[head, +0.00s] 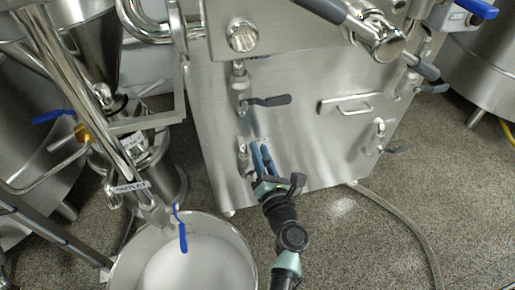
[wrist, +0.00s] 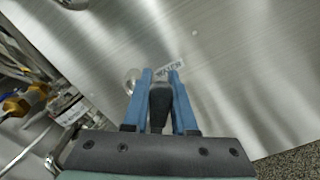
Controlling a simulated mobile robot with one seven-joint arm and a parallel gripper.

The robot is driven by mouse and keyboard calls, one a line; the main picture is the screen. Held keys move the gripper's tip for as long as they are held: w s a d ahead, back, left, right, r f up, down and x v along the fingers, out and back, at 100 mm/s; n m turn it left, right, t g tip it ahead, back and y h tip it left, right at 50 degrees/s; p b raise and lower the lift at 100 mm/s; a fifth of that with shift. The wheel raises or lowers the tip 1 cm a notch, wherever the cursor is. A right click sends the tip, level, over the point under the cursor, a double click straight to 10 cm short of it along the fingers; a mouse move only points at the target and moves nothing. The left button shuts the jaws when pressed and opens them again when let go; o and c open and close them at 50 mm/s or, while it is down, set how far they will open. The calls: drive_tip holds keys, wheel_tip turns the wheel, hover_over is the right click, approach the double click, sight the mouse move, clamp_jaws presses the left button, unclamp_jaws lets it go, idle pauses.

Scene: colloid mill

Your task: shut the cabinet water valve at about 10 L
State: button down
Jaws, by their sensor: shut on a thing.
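The steel cabinet (head: 310,150) stands in the middle of the head view. Its lower left valve (head: 242,150) is a steel fitting on the front panel. My gripper (head: 262,158) is at this valve. In the wrist view its blue fingers (wrist: 160,88) are shut on the dark valve handle (wrist: 159,106), which lies between them and points toward me. No litre reading is legible.
Another black-handled valve (head: 268,100) sits higher on the panel, and one more (head: 380,140) to the right. A steel vessel (head: 242,240) with whitish contents stands lower left, under the OUTLET pipe (head: 130,187) with its blue lever (head: 180,228). A hose (head: 405,225) lies on the floor at right.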

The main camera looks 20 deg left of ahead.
drive_tip(key=shift+w+d+f, duration=0.1)
drive_tip(key=shift+d, duration=0.1)
idle(0.3)
drive_tip(key=c, duration=0.7)
unclamp_jaws()
drive_tip(key=shift+a, duration=0.1)
drive_tip(key=p+v, duration=0.5)
drive_tip(key=v, duration=0.8)
drive_tip(key=shift+p, duration=0.4)
